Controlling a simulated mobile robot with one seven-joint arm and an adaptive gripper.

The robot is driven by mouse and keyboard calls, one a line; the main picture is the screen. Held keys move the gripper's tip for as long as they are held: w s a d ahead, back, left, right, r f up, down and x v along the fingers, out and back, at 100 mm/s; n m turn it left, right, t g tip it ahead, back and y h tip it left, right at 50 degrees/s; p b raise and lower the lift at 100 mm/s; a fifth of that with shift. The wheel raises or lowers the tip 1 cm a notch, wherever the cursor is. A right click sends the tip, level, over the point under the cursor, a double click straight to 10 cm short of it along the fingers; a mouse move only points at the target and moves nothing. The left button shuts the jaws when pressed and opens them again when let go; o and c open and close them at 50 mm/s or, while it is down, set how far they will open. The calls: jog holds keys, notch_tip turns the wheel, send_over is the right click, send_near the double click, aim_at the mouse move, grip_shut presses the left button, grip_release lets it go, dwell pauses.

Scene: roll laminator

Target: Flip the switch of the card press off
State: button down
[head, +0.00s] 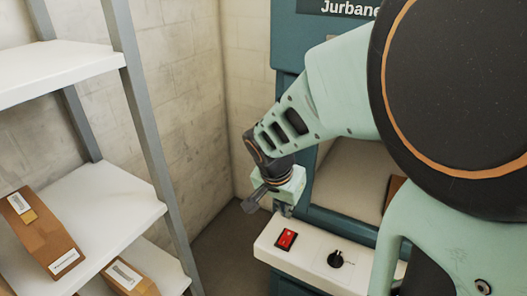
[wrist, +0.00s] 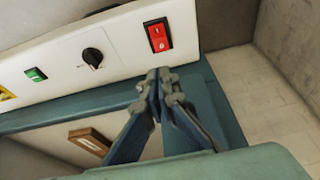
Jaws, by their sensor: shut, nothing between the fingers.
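The card press (head: 318,218) is a teal machine with a white control panel along its front. On the panel sits a red rocker switch (head: 286,239) in a black frame. It also shows in the wrist view (wrist: 159,36), with white marks on its face. My gripper (wrist: 159,73) is shut and empty, its fingertips just short of the switch and apart from it in the wrist view. In the head view my gripper (head: 284,209) is above the panel, near the switch. Which side of the rocker is pressed in is hard to tell.
A black knob (wrist: 93,57) and a green switch (wrist: 35,74) sit along the same panel. A brown block (wrist: 90,140) lies in the machine's opening. A shelf rack (head: 105,200) with brown boxes (head: 42,238) stands at the left, beside a pale block wall (head: 180,90).

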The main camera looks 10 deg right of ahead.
aim_at(288, 239)
jog(key=b+x, duration=0.1)
jog(key=x, duration=0.7)
jog(key=b+x, duration=0.1)
jog(key=x, duration=0.3)
jog(key=shift+s+a+f+b, duration=0.2)
jog(key=shift+f+b, duration=0.1)
jog(key=shift+f, duration=0.1)
jog(key=shift+d+p, duration=0.15)
jog(key=shift+p, duration=0.25)
jog(key=shift+w+p, duration=0.1)
jog(key=shift+p, duration=0.2)
jog(key=shift+w+d+f+g+y+p, duration=0.15)
jog(key=shift+g+y+p, duration=0.15)
jog(key=shift+g+p, duration=0.15)
jog(key=shift+f, duration=0.25)
jog(key=shift+s+a, duration=0.6)
jog(key=shift+s, duration=0.15)
